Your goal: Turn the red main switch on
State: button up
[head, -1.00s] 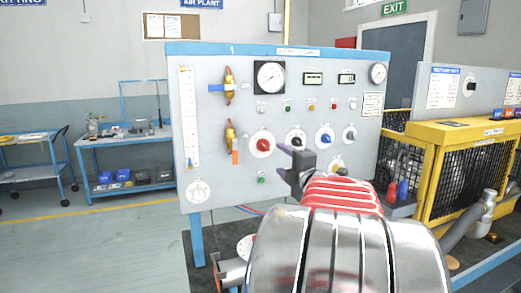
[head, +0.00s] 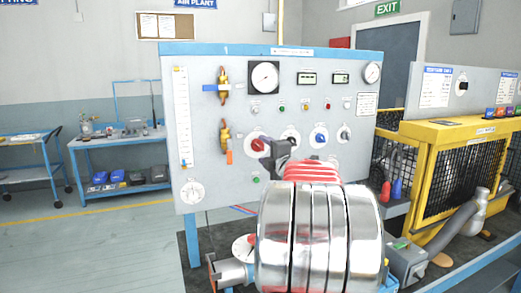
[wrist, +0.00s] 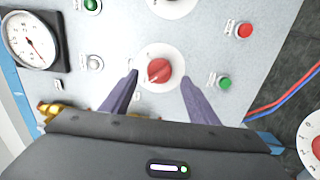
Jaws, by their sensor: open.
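The red main switch (head: 257,145) is a red rotary knob on a round white plate on the grey panel (head: 215,185). In the head view, my gripper (head: 272,147) overlaps its right edge. In the wrist view, the red knob (wrist: 159,71) shows whole between the two purple fingertips of my gripper (wrist: 159,78). The fingers are apart, one on each side of the knob, with a gap on both sides. A slanted ridge marks the knob's face. I cannot tell how far the fingertips are from the panel.
A green button (wrist: 224,83) and a red button (wrist: 244,30) are near my fingers. A yellow caged machine (head: 450,135) stands at right.

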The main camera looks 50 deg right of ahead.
aim_at(260, 148)
jog(key=shift+x, duration=1.85)
jog(key=c, duration=1)
